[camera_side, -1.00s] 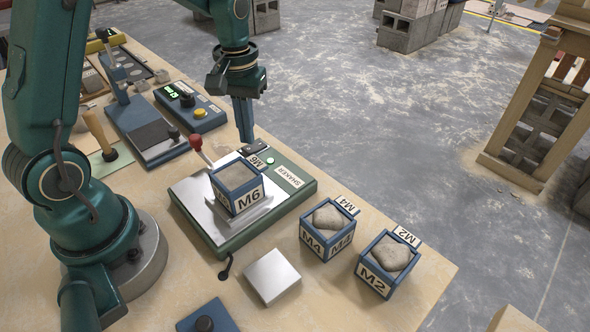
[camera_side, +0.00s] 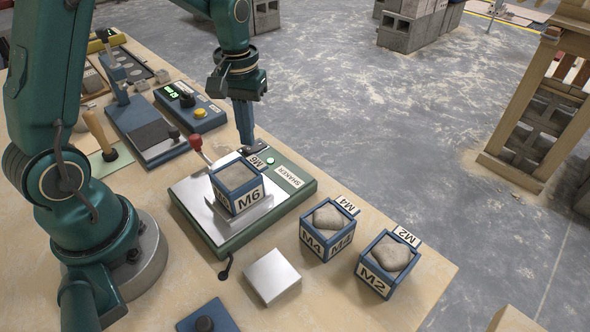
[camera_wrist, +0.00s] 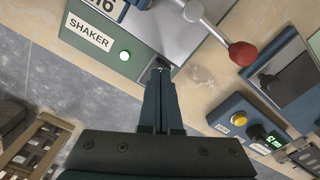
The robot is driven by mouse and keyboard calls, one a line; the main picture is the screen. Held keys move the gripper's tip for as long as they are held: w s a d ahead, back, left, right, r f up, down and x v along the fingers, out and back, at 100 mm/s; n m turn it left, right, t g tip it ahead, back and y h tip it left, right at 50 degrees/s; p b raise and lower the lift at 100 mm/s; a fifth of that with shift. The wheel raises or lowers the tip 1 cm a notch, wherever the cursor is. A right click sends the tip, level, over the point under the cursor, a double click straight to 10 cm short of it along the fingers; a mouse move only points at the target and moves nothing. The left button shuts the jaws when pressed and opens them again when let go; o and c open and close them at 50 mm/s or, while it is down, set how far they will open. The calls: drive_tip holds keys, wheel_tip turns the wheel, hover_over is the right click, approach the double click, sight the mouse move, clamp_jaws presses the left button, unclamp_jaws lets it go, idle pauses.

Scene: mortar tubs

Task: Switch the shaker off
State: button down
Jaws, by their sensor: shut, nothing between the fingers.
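The shaker (camera_side: 292,197) is a green box with a silver top plate on the bench, and it also shows in the wrist view (camera_wrist: 150,60). A tub marked M6 (camera_side: 238,188) full of grey mortar stands on its plate. My gripper (camera_side: 248,143) is shut and empty, pointing down at the shaker's far corner by a dark switch panel (camera_side: 257,147). In the wrist view the fingertips (camera_wrist: 160,70) hide most of that panel. I cannot tell whether they touch it.
A red-knobbed lever (camera_side: 196,143) rises close left of my gripper. A blue control box (camera_side: 191,110) with a yellow button and green display stands behind it. Tubs M4 (camera_side: 327,232) and M2 (camera_side: 385,268) stand right of the shaker. The bench edge lies just beyond my gripper.

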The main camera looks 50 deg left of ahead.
sight(251, 149)
drive_tip(key=shift+f, duration=0.7)
idle(0.3)
drive_tip(key=shift+r, duration=3.55)
drive_tip(key=s+d+r+m+t, duration=0.2)
drive_tip(key=s+d+r+t, duration=0.1)
drive_tip(key=s+d+r, duration=0.3)
drive_tip(key=s+d+f+m+t, duration=0.1)
drive_tip(key=s+m+t, duration=0.1)
drive_tip(key=s+m, duration=0.2)
drive_tip(key=shift+s+d+f+t, duration=0.25)
drive_tip(key=shift+s+f+t, duration=0.05)
drive_tip(key=shift+s, duration=1)
